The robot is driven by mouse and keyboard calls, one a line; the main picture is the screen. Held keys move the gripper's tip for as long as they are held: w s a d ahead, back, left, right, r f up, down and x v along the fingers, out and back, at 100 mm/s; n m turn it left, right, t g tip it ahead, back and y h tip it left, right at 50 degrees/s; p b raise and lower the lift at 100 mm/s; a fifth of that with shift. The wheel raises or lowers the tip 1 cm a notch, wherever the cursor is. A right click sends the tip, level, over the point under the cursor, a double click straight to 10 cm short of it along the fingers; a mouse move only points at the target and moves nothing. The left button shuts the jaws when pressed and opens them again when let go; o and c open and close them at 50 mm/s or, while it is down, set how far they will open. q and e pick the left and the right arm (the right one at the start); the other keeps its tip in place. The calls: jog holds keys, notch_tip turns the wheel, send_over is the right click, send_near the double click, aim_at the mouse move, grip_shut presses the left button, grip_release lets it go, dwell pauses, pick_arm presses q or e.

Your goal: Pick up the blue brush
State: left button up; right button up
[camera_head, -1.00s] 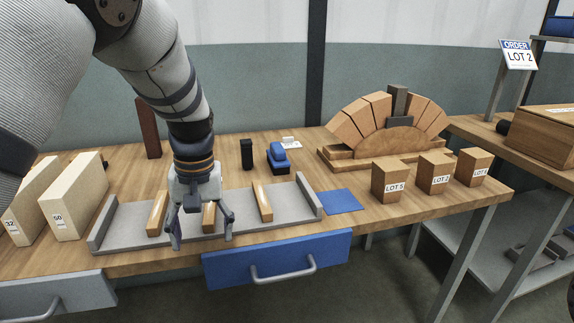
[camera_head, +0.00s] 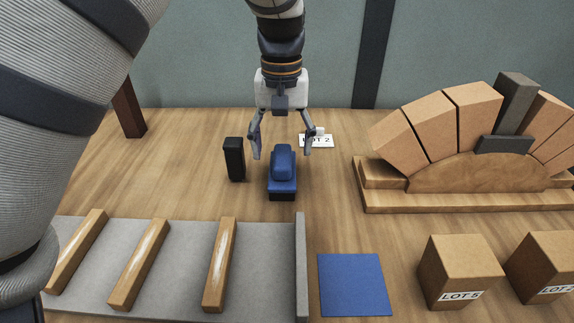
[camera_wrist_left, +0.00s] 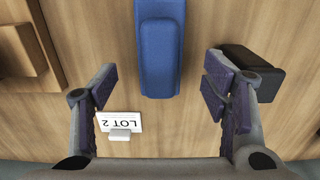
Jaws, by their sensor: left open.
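The blue brush (camera_head: 283,172) stands on the wooden table, with a blue grip on top and a dark underside. In the left wrist view the brush (camera_wrist_left: 160,45) lies ahead, between the lines of the two fingers. My left gripper (camera_head: 282,148) is open and empty, just behind and above the brush. In the left wrist view the left gripper (camera_wrist_left: 158,88) has its fingers spread wider than the brush. I cannot tell whether it touches the brush. My right gripper is not in view.
A black block (camera_head: 234,159) stands just left of the brush. A LOT 2 card (camera_head: 316,141) lies behind right. A brick arch (camera_head: 470,130) stands at right, a grey tray (camera_head: 185,270) with wooden strips in front left, a blue mat (camera_head: 354,284) and LOT blocks (camera_head: 459,270) in front right.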

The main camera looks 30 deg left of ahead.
aim_at(282, 181)
pick_arm(q)
jog(key=f, duration=0.5)
jog(key=shift+s+f, duration=0.2)
jog(key=shift+f, duration=0.65)
jog(key=shift+w+r, duration=0.1)
jog(key=c, duration=1.4)
